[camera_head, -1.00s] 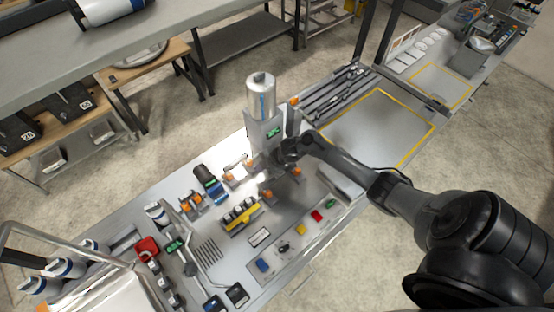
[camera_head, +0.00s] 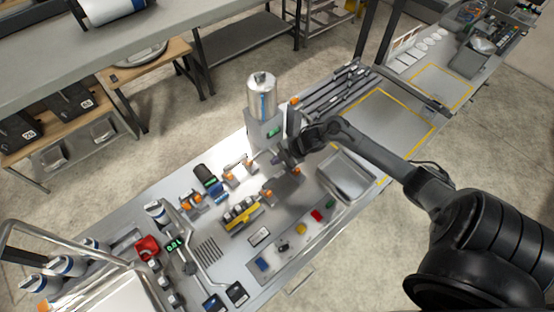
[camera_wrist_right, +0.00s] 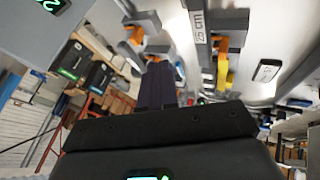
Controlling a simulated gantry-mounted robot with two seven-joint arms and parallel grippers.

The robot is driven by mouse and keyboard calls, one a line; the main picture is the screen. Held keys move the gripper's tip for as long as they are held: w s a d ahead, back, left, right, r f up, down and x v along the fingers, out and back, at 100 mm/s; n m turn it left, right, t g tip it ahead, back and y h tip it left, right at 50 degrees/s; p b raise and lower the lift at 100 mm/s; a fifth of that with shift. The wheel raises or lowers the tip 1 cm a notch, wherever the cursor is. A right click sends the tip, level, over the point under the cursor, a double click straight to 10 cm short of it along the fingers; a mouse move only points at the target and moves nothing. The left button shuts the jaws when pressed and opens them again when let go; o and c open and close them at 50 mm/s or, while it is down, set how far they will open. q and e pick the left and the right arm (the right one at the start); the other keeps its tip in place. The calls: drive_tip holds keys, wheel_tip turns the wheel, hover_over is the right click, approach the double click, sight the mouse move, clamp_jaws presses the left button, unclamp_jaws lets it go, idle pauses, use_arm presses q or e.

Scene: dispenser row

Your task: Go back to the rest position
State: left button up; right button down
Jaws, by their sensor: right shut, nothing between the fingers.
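My right gripper (camera_head: 281,161) is shut and empty. It is over the bench, just in front of the silver cylinder dispenser (camera_head: 261,97) and its grey base. In the right wrist view its dark fingers (camera_wrist_right: 159,84) are together with nothing between them. The right arm reaches in from the lower right of the head view. Whether the fingers touch anything on the bench I cannot tell. My left gripper is not in view.
Near the right gripper are orange-tipped fixtures (camera_head: 239,172), a metal tray (camera_head: 345,176) and a yellow rack (camera_head: 243,218). A yellow-outlined area (camera_head: 389,122) on the right is clear. Coloured blocks (camera_head: 316,215) lie along the front edge.

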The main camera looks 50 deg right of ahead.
drive_tip(key=shift+g, duration=0.4)
drive_tip(key=s+a+f, duration=0.1)
drive_tip(key=s, duration=0.1)
drive_tip(key=s+a+f, duration=0.1)
drive_tip(key=f, duration=0.1)
drive_tip(key=shift+s+a+f+p, duration=0.1)
drive_tip(key=shift+s+p, duration=0.25)
drive_tip(key=shift+s, duration=0.05)
drive_tip(key=s+a+f+y+p, duration=0.1)
drive_tip(key=s+a, duration=0.2)
drive_tip(key=a, duration=0.4)
drive_tip(key=s+a+f+y+p, duration=0.1)
drive_tip(key=s+a, duration=0.3)
drive_tip(key=a, duration=0.2)
drive_tip(key=s+a+r+m+h+p, duration=0.1)
drive_tip(key=s+a+r+m+h, duration=0.2)
drive_tip(key=a+r, duration=0.4)
drive_tip(key=s+d+r+m+g+h, duration=0.2)
drive_tip(key=s+r+m, duration=0.4)
drive_tip(key=r+m, duration=0.3)
drive_tip(key=shift+p+v, duration=0.3)
drive_tip(key=shift+v, duration=0.5)
